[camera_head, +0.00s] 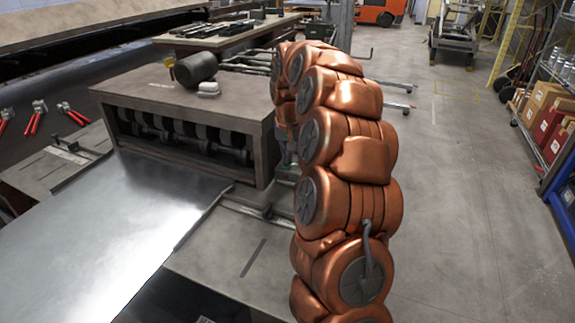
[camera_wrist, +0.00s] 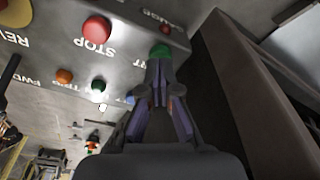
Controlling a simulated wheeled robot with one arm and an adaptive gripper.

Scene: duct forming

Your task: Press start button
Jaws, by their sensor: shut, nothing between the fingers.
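In the wrist view, a grey control panel carries a green button (camera_wrist: 160,51), with the letters "RT" of a partly hidden label beside it. My gripper (camera_wrist: 160,68) is shut and empty. Its fingertips point at the green button and overlap its lower edge in the picture; I cannot tell whether they touch it. A larger red button (camera_wrist: 97,29) marked STOP is to the left.
In the head view, a metal sheet (camera_head: 100,240) lies before the roller machine (camera_head: 190,95). A shelf with boxes (camera_head: 543,98) stands at right; the floor between is clear.

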